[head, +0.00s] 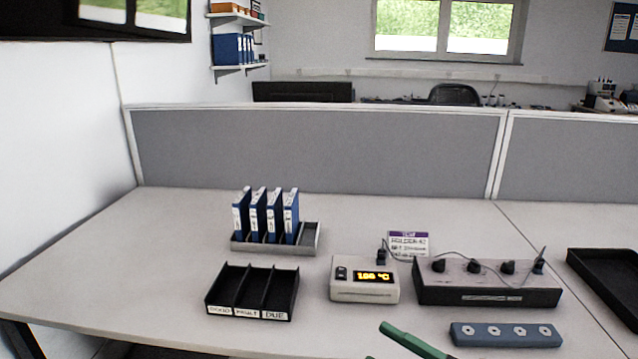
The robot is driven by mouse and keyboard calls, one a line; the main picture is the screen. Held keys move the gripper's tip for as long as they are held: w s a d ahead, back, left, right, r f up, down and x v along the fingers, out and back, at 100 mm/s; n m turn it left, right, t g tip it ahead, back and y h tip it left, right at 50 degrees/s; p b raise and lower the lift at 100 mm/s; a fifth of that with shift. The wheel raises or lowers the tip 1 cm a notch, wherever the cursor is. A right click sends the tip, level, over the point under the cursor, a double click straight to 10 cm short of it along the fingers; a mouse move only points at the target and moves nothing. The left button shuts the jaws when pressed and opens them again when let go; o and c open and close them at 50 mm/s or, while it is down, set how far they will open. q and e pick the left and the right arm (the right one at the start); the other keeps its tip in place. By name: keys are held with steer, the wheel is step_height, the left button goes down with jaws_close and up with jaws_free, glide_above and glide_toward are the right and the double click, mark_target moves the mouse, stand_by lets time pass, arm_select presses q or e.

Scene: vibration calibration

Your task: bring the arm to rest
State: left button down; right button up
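Two green finger-like parts show at the bottom edge, pointing up and left. I take them for my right gripper (375,341), with a gap between the tips and nothing seen in it. The rest of that arm is out of view. My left gripper is not in view. A pale box (365,290) with a lit orange display in °C stands just behind the green parts. A dark-sided block (487,297) with several black knob-like pieces and a cable stands to its right. A blue-grey bar (505,335) with several round pale spots lies in front of the block.
A black tray (253,268) with three labelled compartments looks empty. Behind it, a grey rack (308,240) holds several blue binders (291,212). A small sign (409,240) stands behind the block. A black bin (608,262) is at the right. The desk's left side is clear.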

step_height(320, 180, down, 9)
steer(key=d+m+t+h, duration=0.3)
steer(key=m+t+h, duration=0.3)
steer(key=m, duration=0.6)
steer(key=s+f+m+g+h, duration=0.35)
steer(key=s+f+m, duration=0.2)
steer(key=f, duration=0.35)
steer(key=s+f+m+g+h, duration=0.3)
steer(key=s+f+m+g, duration=0.15)
steer(key=s+f, duration=0.35)
arm_select(q)
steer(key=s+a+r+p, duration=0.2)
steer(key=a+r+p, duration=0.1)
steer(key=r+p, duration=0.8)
steer(key=p, duration=0.5)
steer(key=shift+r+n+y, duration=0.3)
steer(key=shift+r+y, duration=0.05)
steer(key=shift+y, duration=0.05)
arm_select(e)
step_height(320, 180, up, 10)
steer(key=s+d+m+h, duration=0.1)
steer(key=s+d, duration=0.1)
steer(key=shift+s+d+f+m, duration=0.2)
steer(key=shift+d+m, duration=0.1)
steer(key=shift+d, duration=0.05)
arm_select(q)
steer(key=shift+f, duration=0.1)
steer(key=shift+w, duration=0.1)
